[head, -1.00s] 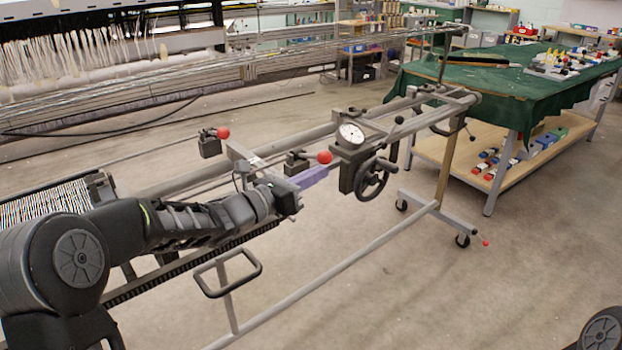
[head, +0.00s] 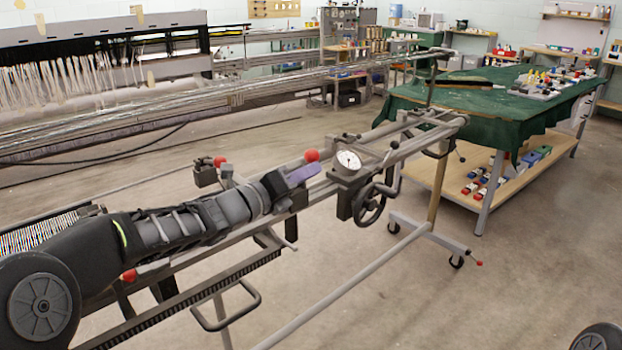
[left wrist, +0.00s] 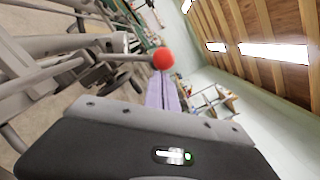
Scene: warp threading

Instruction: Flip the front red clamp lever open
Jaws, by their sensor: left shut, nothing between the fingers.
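The front clamp lever has a red ball knob (head: 311,155) standing just above my left gripper in the head view. In the left wrist view, the red knob (left wrist: 163,58) sits on a grey rod at the fingertips. My left gripper (head: 302,175) is shut and empty, its purple fingers beside and just below the knob. The fingers show end-on in the left wrist view (left wrist: 162,93); whether they touch the knob I cannot tell. The clamp's base is mostly hidden behind my gripper. My right gripper is not in view.
A dial gauge (head: 347,160) and a handwheel (head: 369,203) sit on the frame just right of my left gripper. Another red-knobbed clamp (head: 207,172) stands behind it. A third red knob (head: 129,275) shows beside my arm. A green-covered table (head: 480,106) stands back right.

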